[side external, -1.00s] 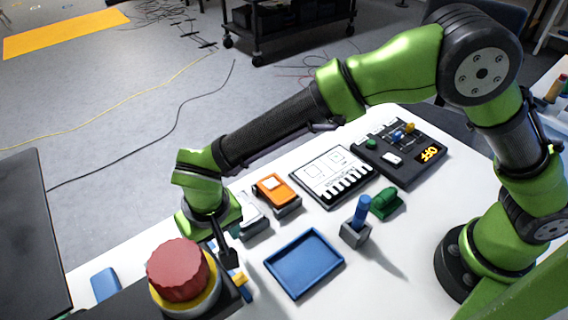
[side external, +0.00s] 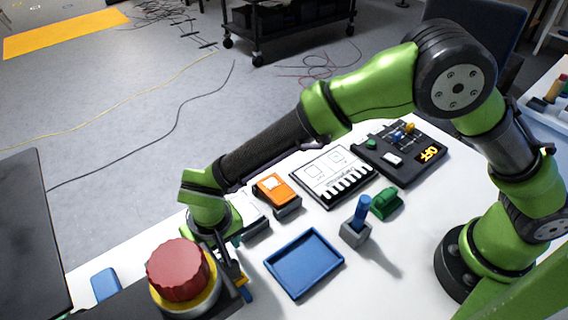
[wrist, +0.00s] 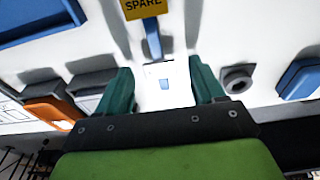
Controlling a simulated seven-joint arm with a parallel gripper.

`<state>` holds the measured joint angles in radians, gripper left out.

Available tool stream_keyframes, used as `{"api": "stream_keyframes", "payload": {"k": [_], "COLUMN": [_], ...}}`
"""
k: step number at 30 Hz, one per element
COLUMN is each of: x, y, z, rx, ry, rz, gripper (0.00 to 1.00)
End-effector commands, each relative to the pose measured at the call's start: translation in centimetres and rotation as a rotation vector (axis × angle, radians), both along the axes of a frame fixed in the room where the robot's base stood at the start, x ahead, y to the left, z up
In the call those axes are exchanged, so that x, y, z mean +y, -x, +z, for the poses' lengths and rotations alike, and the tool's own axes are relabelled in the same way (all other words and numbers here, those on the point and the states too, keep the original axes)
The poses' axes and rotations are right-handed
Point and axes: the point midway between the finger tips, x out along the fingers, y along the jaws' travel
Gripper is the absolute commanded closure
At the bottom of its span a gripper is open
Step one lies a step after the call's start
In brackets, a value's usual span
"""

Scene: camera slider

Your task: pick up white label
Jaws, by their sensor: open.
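In the wrist view, a white label (wrist: 178,97) with a small blue mark lies between the two teal fingers of my gripper (wrist: 161,72). The fingers are apart, one on each side of it, and I cannot tell whether they touch it. In the side view, my gripper (side external: 228,247) is low over the table, behind the red button, which partly covers it. The label cannot be made out in the side view.
The red button (side external: 180,270) stands close to my gripper. A yellow SPARE tag (wrist: 145,8) on a blue piece is just beyond the fingers.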

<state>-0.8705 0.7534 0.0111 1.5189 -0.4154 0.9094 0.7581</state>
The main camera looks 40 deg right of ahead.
Motion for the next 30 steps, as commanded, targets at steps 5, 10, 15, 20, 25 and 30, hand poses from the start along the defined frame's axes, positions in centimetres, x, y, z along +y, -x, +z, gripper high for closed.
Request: {"api": "stream_keyframes", "payload": {"k": [5, 10, 15, 20, 25, 30], "x": [0.00, 0.00, 0.00, 0.00, 0.00, 0.02], "y": [0.02, 0.01, 0.02, 0.02, 0.02, 0.01], "z": [-0.05, -0.04, -0.03, -0.03, -0.03, 0.25], "rx": [0.000, 0.000, 0.000, 0.000, 0.000, 0.000], "ry": [0.000, 0.000, 0.000, 0.000, 0.000, -0.001], "rz": [0.000, 0.000, 0.000, 0.000, 0.000, -0.001], "gripper": [0.32, 0.43, 0.69, 0.85, 0.86, 0.86]}}
